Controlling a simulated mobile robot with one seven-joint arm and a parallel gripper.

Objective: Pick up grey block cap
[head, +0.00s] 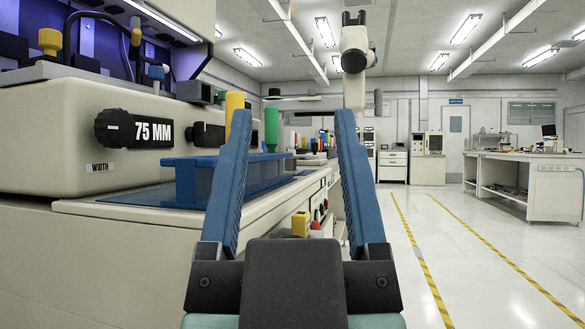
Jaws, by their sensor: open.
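My gripper (293,118) is open and empty, its two blue ribbed fingers spread wide and pointing away from me. I cannot surely pick out a grey block cap in this view. A blue rack (190,180) stands on the machine's ledge, partly hidden behind the left finger. A yellow cylinder (235,101) shows by the left fingertip, its lower part hidden by the finger. A green cylinder (271,128) stands upright at the rack, seen between the fingers. Neither finger visibly holds anything.
A cream machine (50,140) with a black knob (114,128) fills the left side. A white microscope (355,60) rises behind the right fingertip. A white workbench (550,185) stands far right. The floor (450,250) with yellow lines is clear.

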